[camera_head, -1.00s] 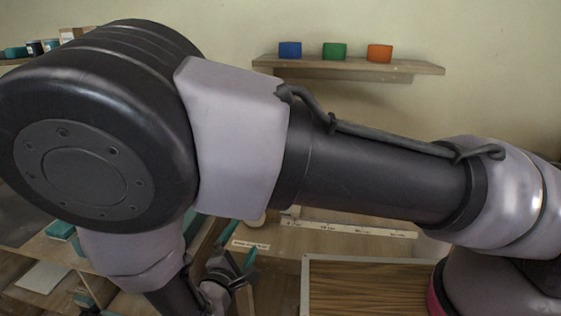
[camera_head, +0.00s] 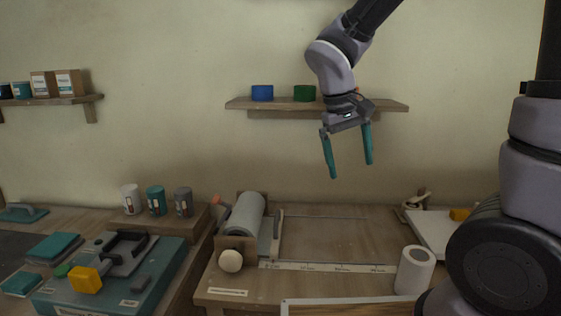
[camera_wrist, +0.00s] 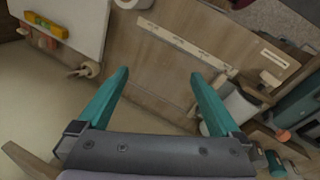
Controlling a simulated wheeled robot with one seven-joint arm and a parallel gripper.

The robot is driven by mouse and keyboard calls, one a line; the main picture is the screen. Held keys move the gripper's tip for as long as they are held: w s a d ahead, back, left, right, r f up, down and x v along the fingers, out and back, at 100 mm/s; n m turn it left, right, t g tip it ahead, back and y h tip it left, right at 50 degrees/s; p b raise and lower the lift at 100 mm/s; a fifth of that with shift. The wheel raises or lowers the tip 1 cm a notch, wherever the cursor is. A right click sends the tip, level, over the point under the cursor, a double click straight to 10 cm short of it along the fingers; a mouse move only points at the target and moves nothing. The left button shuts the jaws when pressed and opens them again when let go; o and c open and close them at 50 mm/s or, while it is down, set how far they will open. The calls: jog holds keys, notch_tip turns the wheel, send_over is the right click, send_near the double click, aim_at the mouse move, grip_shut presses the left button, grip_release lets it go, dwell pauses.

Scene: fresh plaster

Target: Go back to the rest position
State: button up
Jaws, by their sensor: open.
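My gripper (camera_head: 349,158) hangs from the raised arm in front of the wall shelf, fingers pointing down. Its two teal fingers are spread apart with nothing between them. In the wrist view the same open fingers (camera_wrist: 160,98) frame the wooden workbench below. My arm enters from the upper right of the head view, with more of my arm at the right edge.
A wall shelf (camera_head: 240,104) behind my gripper holds a blue pot (camera_head: 262,93) and a green pot (camera_head: 304,93). Air around the gripper is free.

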jog(key=s+d+r+m+t+y, duration=0.2)
jog(key=s+d+r+m+t, duration=0.1)
jog(key=r, duration=0.3)
jog(key=s+d+r+m+t+y, duration=0.2)
jog(key=d+r+m+t+y, duration=0.1)
jog(key=d+r, duration=0.3)
jog(key=shift+s+d+r+m, duration=0.15)
jog(key=shift+s+r+m, duration=0.3)
jog(key=shift+r, duration=0.25)
